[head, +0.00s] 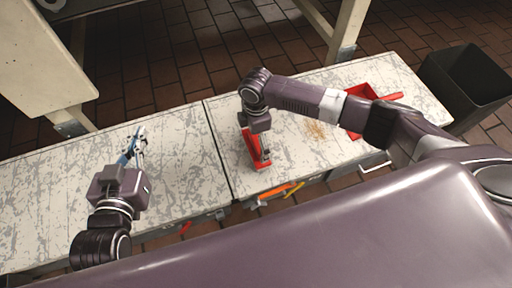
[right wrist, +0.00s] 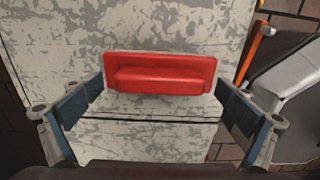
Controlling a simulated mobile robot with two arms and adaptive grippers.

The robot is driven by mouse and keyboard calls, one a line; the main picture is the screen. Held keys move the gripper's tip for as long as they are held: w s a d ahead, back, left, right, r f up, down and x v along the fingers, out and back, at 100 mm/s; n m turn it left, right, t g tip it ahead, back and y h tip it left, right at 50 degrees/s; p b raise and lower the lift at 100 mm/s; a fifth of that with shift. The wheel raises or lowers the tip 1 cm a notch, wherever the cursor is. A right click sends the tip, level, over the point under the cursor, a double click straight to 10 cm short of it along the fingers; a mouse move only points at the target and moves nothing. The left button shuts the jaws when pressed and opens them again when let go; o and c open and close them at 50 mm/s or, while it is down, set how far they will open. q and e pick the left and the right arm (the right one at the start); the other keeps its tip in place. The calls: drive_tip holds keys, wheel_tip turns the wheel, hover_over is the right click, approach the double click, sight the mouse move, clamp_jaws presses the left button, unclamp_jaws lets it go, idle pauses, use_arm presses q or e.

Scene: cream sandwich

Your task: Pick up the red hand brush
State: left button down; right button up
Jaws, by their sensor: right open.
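The red hand brush (head: 250,147) lies on the worn white table below my right gripper (head: 260,150), which partly covers it in the head view. In the right wrist view the brush (right wrist: 160,78) is a long red block lying crosswise, with a raised middle. My right gripper (right wrist: 158,112) is open, its blue-padded fingers apart near the two ends of the brush, with no clear contact. My left gripper (head: 134,147) is over the left part of the table, away from the brush; its finger gap is too small to judge.
A red dustpan (head: 365,98) lies on the table at the right, partly behind my right arm. Brown crumbs (head: 317,130) lie between it and the brush. Orange (head: 278,192) and yellow handles show at the table's near edge. A black bin (head: 450,90) stands beyond the right end.

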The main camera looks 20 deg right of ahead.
drive_tip(key=c, duration=1.7)
drive_tip(key=shift+r, duration=0.15)
drive_tip(key=shift+c, duration=0.2)
